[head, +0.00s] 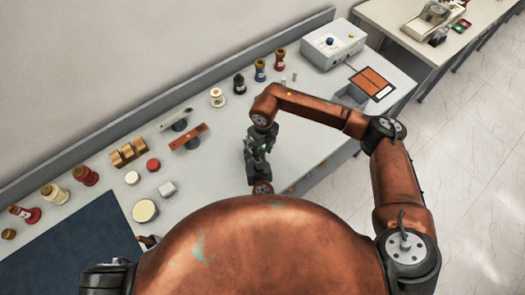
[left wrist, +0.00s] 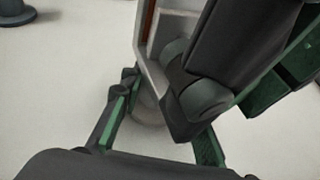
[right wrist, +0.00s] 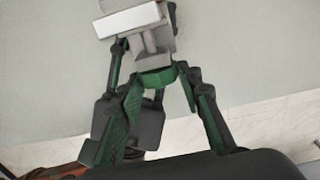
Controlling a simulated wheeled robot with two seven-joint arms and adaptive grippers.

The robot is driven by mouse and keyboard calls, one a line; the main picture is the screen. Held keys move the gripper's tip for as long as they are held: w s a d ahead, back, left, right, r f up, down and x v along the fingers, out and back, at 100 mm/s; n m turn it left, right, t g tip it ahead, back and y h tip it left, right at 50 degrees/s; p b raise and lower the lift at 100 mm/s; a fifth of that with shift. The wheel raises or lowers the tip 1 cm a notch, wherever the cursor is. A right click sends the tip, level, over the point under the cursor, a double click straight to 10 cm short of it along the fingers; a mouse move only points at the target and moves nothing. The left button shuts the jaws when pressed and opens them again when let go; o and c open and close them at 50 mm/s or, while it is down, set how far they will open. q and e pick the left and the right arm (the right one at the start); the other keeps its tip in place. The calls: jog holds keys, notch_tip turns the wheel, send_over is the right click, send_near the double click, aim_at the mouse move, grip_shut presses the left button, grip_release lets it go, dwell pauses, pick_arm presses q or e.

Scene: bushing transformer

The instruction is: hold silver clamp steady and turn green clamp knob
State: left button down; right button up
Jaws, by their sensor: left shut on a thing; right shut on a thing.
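The silver clamp (left wrist: 152,50) is a pale grey block in the left wrist view, and it also shows at the top of the right wrist view (right wrist: 130,22). My left gripper (left wrist: 158,105) is shut on the clamp, with a finger on each side of its lower part. A rounded green knob (right wrist: 158,76) lies below the clamp's grey stem in the right wrist view. My right gripper (right wrist: 150,62) is shut around this knob. In the head view the right gripper (head: 257,150) reaches down above the table, close against the left one, and hides most of the clamp.
The white table (head: 225,135) carries several coloured bushings, a brass part (head: 128,153), a white box with a blue knob (head: 332,42) and an orange panel (head: 372,83). A dark blue mat (head: 75,250) lies at the left. The table is clear just left of my grippers.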

jog(key=shift+w+d+f+g+y, duration=0.15)
jog(key=shift+d+g+y, duration=0.2)
jog(key=shift+g+y, duration=0.5)
jog(key=shift+w+g+y, duration=0.1)
jog(key=shift+g+y, duration=0.35)
jog(key=shift+y, duration=0.7)
jog(key=o, duration=1.2)
jog(key=shift+c, duration=0.2)
jog(key=v, duration=1.2)
